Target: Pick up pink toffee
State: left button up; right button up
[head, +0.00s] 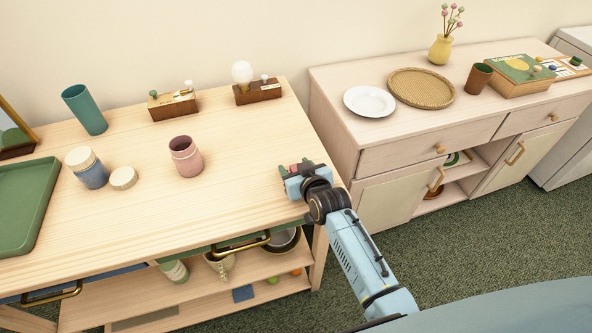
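My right gripper (292,173) is low over the right end of the light wooden table (235,205), with its arm coming in from the lower right. Small pink-red and green bits show at its fingertips. I cannot tell whether a pink toffee is among them, nor whether the fingers are open or shut, because the gripper body covers this spot. No other toffee is clearly visible. My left gripper is not in view.
A pink cup (186,157), a lidded blue jar (87,168), a round lid (123,178), a teal tumbler (85,110) and a green tray (25,205) stand on the table. Its middle front is clear. A cabinet (345,140) bearing a white plate (370,101) stands to the right.

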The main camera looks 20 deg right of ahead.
jog(key=c, duration=0.9)
